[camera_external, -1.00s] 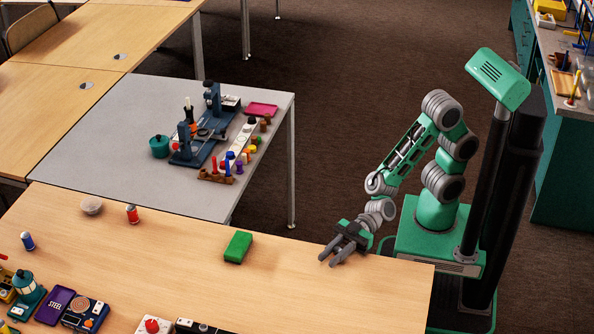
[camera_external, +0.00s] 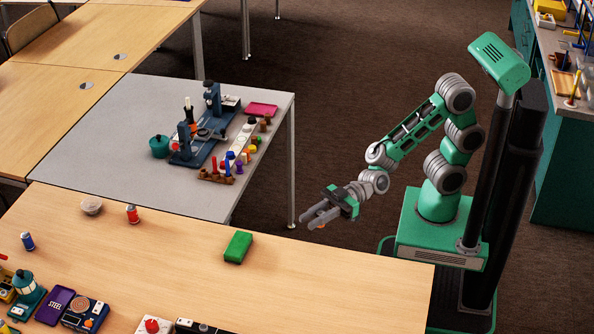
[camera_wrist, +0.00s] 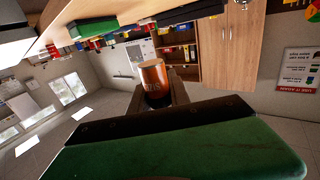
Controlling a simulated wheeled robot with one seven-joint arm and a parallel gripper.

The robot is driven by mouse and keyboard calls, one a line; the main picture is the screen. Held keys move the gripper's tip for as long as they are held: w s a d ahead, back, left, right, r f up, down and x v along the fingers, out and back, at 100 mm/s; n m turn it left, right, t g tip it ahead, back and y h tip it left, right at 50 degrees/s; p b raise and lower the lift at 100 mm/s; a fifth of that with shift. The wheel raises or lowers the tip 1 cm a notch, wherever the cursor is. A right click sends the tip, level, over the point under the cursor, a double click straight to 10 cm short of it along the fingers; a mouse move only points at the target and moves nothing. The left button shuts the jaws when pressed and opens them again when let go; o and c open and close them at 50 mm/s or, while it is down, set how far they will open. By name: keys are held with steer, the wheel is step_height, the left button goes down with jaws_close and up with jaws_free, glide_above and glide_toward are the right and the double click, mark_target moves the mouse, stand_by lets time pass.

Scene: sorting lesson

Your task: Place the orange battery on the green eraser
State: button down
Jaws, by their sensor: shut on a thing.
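The orange battery (camera_wrist: 153,80) stands out between the jaws of my gripper (camera_wrist: 165,98) in the wrist view. My gripper is shut on it. In the external view my gripper (camera_external: 306,219) is raised near the right part of the wooden table's far edge, with a small orange bit of the battery (camera_external: 321,225) showing below the fingers. The green eraser (camera_external: 238,247) lies flat on the table, left of and lower than my gripper in the picture. It appears also as a green block at the upper left of the wrist view (camera_wrist: 95,28). Battery and eraser are apart.
Several devices and a purple STEEL tray (camera_external: 55,303) line the near side. The tabletop around the eraser is clear.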

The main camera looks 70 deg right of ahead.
steer(key=w+d+r+m+t+h, duration=0.1)
steer(key=w+d+r, duration=0.25)
steer(key=w, duration=0.35)
steer(key=w+d+r+m+t+h, duration=0.1)
steer(key=w+d+r, duration=0.1)
steer(key=w+d, duration=0.35)
steer(key=a+r+n+g+y, duration=0.2)
steer(key=a+r, duration=0.2)
steer(key=a, duration=0.2)
steer(key=n+g+y+b, duration=0.1)
steer(key=g+b, duration=0.1)
steer(key=b, duration=0.1)
glide_above(234, 242)
steer(key=f, duration=0.6)
steer(key=s+f, duration=0.1)
steer(key=f, duration=0.3)
steer(key=shift+d, duration=0.35)
steer(key=shift+w+a+f, duration=0.15)
steer(key=shift+w+f, duration=0.05)
steer(key=shift+w, duration=0.1)
steer(key=shift+w+a+f+b, duration=0.15)
steer(key=shift+f+b, duration=0.1)
steer(key=shift+f, duration=0.65)
steer(key=shift+w+f+b, duration=0.1)
steer(key=shift+f+b, duration=0.1)
steer(key=shift+f, duration=0.7)
